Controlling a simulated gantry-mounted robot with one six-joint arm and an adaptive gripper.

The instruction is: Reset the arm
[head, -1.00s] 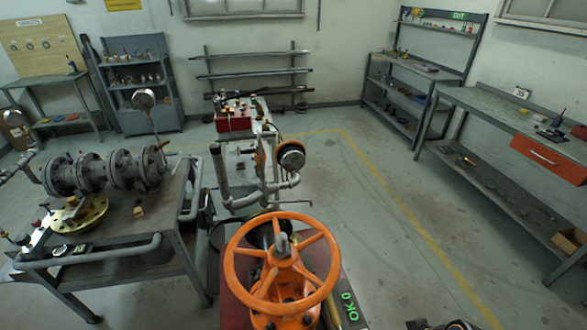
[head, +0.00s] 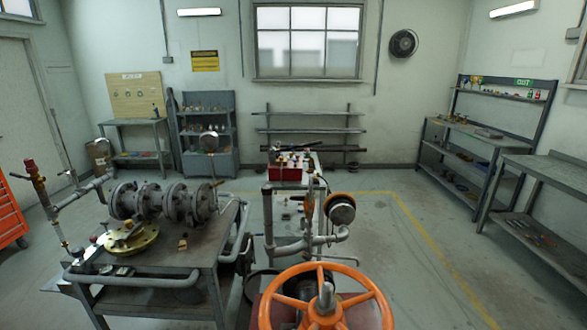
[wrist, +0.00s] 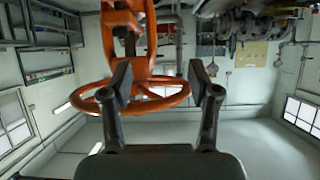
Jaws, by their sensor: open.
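The gate valve's orange handwheel (head: 327,297) is at the bottom centre of the head view, partly cut off by the lower edge. A grey stem (head: 326,298) stands at its hub. The wrist view is upside down and shows the orange handwheel (wrist: 170,104) behind my gripper (wrist: 160,76). My gripper's two dark fingers are spread wide with nothing between them. They overlap the wheel's rim in the picture; whether they touch it I cannot tell. My gripper is not in the head view.
A bench (head: 193,262) with grey flanged piping (head: 165,201) stands on the left. Shelves (head: 478,150) and a workbench (head: 545,180) line the right. Open floor (head: 410,260) lies between.

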